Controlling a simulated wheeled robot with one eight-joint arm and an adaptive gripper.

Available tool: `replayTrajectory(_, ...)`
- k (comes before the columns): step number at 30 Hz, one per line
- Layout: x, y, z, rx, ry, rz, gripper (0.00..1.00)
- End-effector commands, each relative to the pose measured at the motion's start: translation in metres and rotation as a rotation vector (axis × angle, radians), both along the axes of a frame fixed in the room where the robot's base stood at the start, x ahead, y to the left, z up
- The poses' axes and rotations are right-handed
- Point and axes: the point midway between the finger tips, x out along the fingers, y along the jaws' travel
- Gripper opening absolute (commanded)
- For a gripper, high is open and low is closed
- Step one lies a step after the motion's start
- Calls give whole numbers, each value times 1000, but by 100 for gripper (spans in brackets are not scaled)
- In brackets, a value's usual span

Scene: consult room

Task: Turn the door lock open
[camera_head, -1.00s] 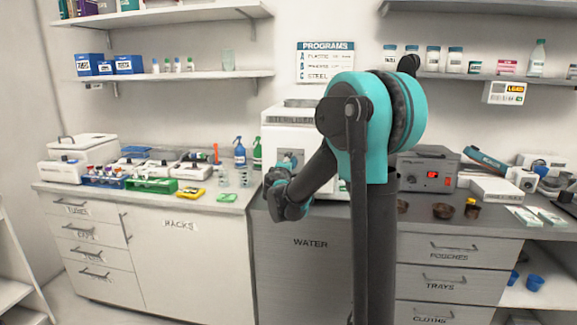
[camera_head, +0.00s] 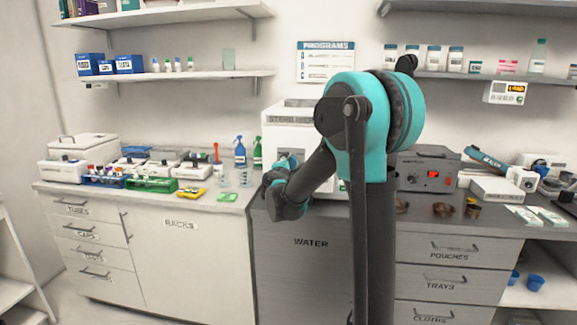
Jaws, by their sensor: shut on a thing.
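A white box-shaped machine labelled as a steriliser (camera_head: 290,125) stands on the counter behind my arm. My arm covers most of its front, so its door and lock are hidden or too small to make out. My gripper (camera_head: 277,188) is at the machine's lower left front, with the dark wrist turned away from the camera. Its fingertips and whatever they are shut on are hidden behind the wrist. A small teal part shows just above the wrist, in front of the machine.
A green spray bottle (camera_head: 257,152) and a blue spray bottle (camera_head: 240,152) stand left of the machine. Racks of tubes (camera_head: 152,184) are farther left. The counter's front edge runs below my gripper.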

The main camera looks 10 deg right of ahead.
Motion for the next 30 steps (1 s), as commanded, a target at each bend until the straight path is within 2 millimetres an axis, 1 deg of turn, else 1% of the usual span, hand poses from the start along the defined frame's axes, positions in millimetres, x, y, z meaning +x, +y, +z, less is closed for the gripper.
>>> replayTrajectory(3, 0, 1, 0, -1, 0, 1, 17)
replayTrajectory(4, 0, 1, 0, -1, 0, 1, 50)
replayTrajectory(8, 0, 0, 0, 0, 0, 1, 66)
replayTrajectory(9, 0, 0, 0, 0, 0, 1, 67)
replayTrajectory(17, 0, 0, 0, 1, 0, 1, 67)
replayTrajectory(20, -5, 2, 0, 0, 0, 1, 67)
replayTrajectory(23, -16, 7, 1, 0, 0, 3, 67)
replayTrajectory(30, -63, 21, 5, 1, -1, 4, 67)
